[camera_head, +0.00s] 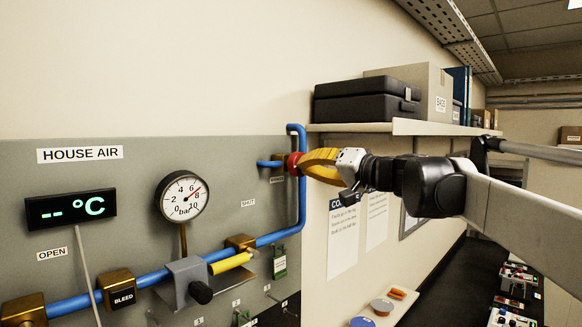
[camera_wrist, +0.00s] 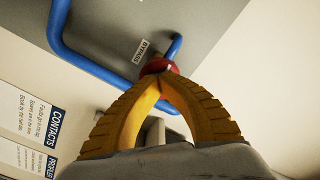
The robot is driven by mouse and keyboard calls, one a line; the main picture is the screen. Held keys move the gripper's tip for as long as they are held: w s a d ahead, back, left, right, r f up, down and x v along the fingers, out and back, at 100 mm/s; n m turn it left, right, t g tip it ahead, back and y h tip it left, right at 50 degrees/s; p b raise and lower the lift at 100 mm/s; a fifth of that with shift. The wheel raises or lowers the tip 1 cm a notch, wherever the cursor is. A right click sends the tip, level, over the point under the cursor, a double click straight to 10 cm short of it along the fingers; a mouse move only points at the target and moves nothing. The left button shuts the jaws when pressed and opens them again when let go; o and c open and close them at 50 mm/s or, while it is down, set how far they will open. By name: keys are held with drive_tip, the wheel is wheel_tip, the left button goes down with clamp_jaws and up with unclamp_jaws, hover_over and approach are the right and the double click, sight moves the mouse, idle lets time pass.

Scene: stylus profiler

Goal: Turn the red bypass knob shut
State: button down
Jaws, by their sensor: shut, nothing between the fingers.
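The red bypass knob (camera_head: 293,164) sits on the blue pipe at the right edge of the grey panel. In the wrist view the knob (camera_wrist: 158,66) shows just beyond my fingertips, partly covered by them. My gripper (camera_head: 304,161) has yellow curved fingers and comes in from the right, pointing at the knob. In the wrist view the gripper's (camera_wrist: 160,80) fingertips meet, with nothing seen between them. The tips are at or very near the knob's face; I cannot tell whether they touch. A label reading BYPASS (camera_wrist: 146,50) is beside the knob.
The blue pipe (camera_head: 302,200) bends close to the knob. The panel carries a pressure gauge (camera_head: 183,197), a display (camera_head: 71,208) and a yellow lever (camera_head: 230,262). A shelf (camera_head: 400,127) with a black case (camera_head: 366,108) is above my gripper. A dark bench (camera_head: 440,290) lies below right.

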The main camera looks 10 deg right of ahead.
drive_tip(key=n, duration=0.6)
drive_tip(key=shift+n, duration=0.3)
drive_tip(key=shift+n+p, duration=0.5)
drive_tip(key=shift+n, duration=3.9)
drive_tip(key=n, duration=0.9)
